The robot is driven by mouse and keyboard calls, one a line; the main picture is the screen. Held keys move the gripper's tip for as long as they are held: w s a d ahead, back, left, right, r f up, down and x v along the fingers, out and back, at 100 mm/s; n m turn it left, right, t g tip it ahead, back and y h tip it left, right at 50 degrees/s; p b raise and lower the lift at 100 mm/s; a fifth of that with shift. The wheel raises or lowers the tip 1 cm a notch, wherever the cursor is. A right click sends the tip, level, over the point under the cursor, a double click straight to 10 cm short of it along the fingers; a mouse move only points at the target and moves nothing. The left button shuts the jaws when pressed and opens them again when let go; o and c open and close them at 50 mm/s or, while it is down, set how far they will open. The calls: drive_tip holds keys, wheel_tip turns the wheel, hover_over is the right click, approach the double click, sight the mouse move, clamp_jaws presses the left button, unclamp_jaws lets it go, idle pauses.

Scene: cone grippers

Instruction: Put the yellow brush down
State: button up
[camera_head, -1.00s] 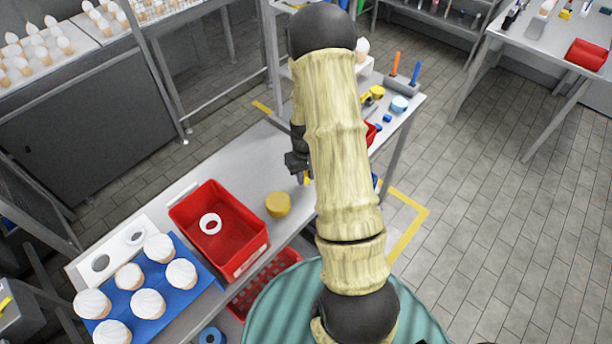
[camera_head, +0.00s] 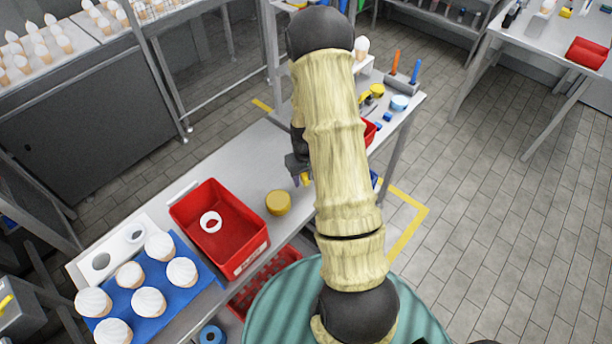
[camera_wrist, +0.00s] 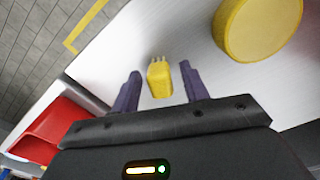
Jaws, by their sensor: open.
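The yellow brush (camera_wrist: 159,79) shows in the wrist view between the two purple fingers of my gripper (camera_wrist: 159,92), with its pale bristle end pointing away from the palm. The fingers are open, with a gap on each side of the brush. The brush appears to be at the white table top (camera_wrist: 140,40), but I cannot tell whether it touches it. In the head view a bit of the yellow brush (camera_head: 305,179) shows beside my gripper (camera_head: 299,176), which my arm partly hides.
A round yellow object (camera_head: 278,202) lies on the table near the brush. Left of it stands a red bin (camera_head: 258,259) with a white ring (camera_head: 210,222) inside. A blue tray (camera_head: 203,285) holds several white-topped cones. Tools and tape lie at the table's far right end.

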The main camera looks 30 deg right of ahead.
sight(306, 175)
wheel_tip(306, 175, up, 12)
drive_tip(key=b, duration=0.2)
drive_tip(key=shift+b, duration=0.35)
idle(0.4)
drive_tip(key=s+a+r+t, duration=0.1)
drive_tip(key=s+a+r, duration=0.2)
drive_tip(key=s+a, duration=0.3)
drive_tip(key=s+a+r+t, duration=0.1)
drive_tip(key=s+a+r, duration=0.3)
drive_tip(key=s+a, duration=0.2)
drive_tip(key=shift+s+a+n+t, duration=0.15)
drive_tip(key=shift+a+n+t, duration=0.15)
drive_tip(key=shift+a, duration=0.45)
drive_tip(key=shift+o, duration=0.4)
